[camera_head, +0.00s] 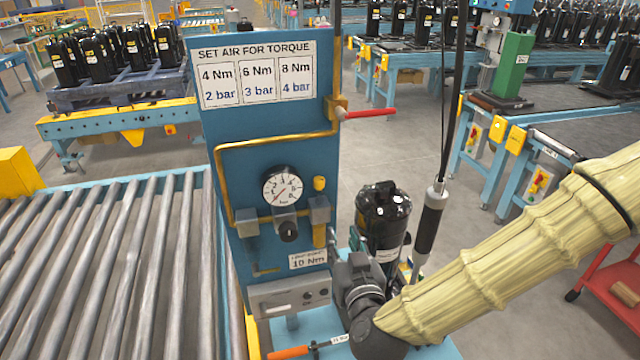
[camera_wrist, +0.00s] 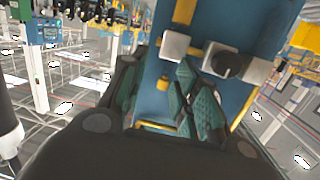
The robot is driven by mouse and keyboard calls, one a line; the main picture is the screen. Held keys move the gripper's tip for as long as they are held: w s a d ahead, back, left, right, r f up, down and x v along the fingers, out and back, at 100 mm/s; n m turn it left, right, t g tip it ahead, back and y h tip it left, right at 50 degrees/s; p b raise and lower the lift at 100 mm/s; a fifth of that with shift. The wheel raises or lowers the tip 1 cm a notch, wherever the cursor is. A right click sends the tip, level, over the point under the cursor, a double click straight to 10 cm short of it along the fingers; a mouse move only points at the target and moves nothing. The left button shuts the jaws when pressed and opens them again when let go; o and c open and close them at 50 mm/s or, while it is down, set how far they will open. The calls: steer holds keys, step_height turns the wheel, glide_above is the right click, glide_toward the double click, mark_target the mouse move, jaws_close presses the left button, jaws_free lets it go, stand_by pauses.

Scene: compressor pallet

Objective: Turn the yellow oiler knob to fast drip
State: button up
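The yellow oiler knob (camera_head: 319,183) is a small upright cylinder on the blue panel, right of the round gauge. It stands above a grey block (camera_head: 319,211) with a yellow bowl (camera_head: 319,236) beneath. In the wrist view, where the panel looks upside down, the knob (camera_wrist: 162,83) shows just below the leftmost grey block (camera_wrist: 175,46). My gripper (camera_wrist: 157,66) appears open and empty, with dark fingers and green pads. The knob lies between the fingers in that picture; contact is not visible. In the head view my dark wrist is low, right of the panel; the fingers are hard to make out.
A black regulator knob (camera_head: 288,231) sits below the gauge (camera_head: 283,187). A brass pipe (camera_head: 270,141) runs across the panel, and a red lever (camera_head: 371,113) juts right. A black compressor (camera_head: 383,215) and hanging tool (camera_head: 431,222) stand close to my arm. A roller conveyor (camera_head: 120,260) lies left.

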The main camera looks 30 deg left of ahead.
steer(key=t+y, duration=0.1)
glide_toward(320, 182)
steer(key=v, duration=0.2)
steer(key=shift+n, duration=0.3)
steer(key=p+x, duration=0.3)
steer(key=x, duration=0.8)
steer(key=shift+p, duration=0.4)
jaws_close()
